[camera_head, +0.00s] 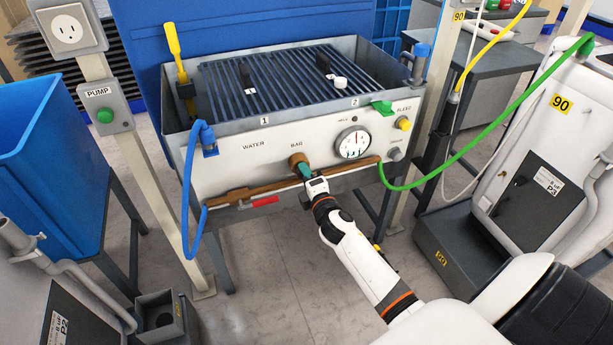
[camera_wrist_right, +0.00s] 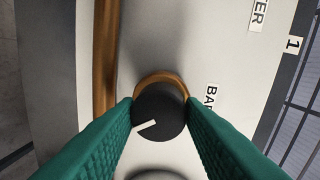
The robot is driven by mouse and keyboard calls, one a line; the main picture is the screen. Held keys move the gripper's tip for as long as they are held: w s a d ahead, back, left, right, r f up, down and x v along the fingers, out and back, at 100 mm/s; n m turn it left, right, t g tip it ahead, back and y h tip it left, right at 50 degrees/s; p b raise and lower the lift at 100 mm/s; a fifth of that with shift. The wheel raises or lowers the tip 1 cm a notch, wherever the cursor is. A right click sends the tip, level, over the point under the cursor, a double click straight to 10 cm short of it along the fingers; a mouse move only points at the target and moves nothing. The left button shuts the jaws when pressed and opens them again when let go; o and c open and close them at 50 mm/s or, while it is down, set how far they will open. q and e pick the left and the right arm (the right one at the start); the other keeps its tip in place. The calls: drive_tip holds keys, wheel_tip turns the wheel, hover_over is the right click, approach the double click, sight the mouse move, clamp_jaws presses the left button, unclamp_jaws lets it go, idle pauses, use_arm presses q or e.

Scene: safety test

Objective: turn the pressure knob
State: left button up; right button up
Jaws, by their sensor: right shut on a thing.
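The pressure knob (camera_wrist_right: 158,112) is a round black knob with a white pointer line, set in a brass collar under the BAR label. In the head view its brass collar (camera_head: 297,160) shows on the front panel of the metal test tank. My right gripper (camera_head: 305,171) reaches it from the front. In the wrist view the green fingers of my right gripper (camera_wrist_right: 160,118) are shut on the knob, one on each side. The pressure gauge (camera_head: 352,143) is a round white dial to the right of the knob. My left gripper is not in view.
A brass pipe with a red-handled valve (camera_head: 264,201) runs below the knob. A blue hose (camera_head: 188,190) loops at the left, and a green hose (camera_head: 440,182) hangs at the right. A green PUMP button (camera_head: 105,115) sits on the left post. Floor in front is partly clear.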

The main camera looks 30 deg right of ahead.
drive_tip(key=o, duration=1)
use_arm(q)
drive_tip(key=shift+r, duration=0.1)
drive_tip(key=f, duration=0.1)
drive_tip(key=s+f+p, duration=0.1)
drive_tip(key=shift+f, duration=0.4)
use_arm(e)
drive_tip(key=v, duration=1.2)
drive_tip(key=shift+f, duration=0.15)
